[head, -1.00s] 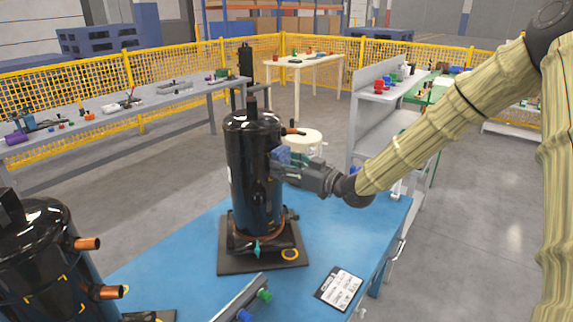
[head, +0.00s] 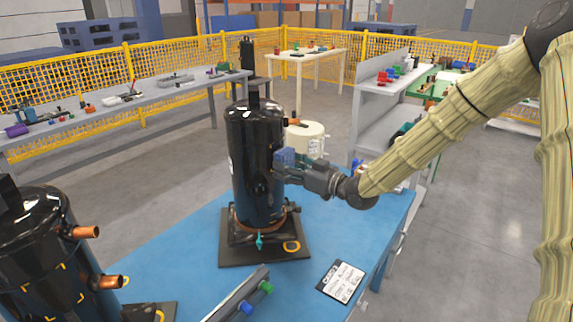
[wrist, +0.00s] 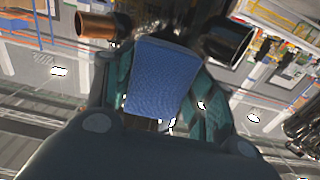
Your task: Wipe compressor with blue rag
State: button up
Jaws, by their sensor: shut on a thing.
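The black cylindrical compressor (head: 254,150) stands upright on a dark square base plate on the blue table (head: 185,262). My gripper (head: 296,163) is at its right side, below the upper copper stub, shut on the blue rag (head: 284,157). The rag is at the compressor's side wall and looks to touch it, though the contact itself is hidden. In the wrist view the rag (wrist: 162,77) is a folded blue pad between the two fingers. A copper pipe end (wrist: 95,26) shows beside it there.
A second black compressor (head: 42,250) with copper stubs stands at the front left. A rail with green and blue knobs (head: 242,298) and a label card (head: 341,281) lie at the table's front. A white round container (head: 305,138) is behind the compressor.

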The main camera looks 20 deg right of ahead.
jog(key=shift+v, duration=1.2)
jog(key=shift+p+v, duration=0.65)
jog(key=shift+v, duration=0.7)
jog(key=shift+d+r, duration=0.1)
jog(key=p+v, duration=0.1)
jog(key=v, duration=0.2)
jog(key=b+x, duration=0.2)
jog(key=x, duration=0.4)
jog(key=shift+w+a, duration=0.25)
jog(key=shift+w, duration=0.05)
jog(key=shift+x, duration=1)
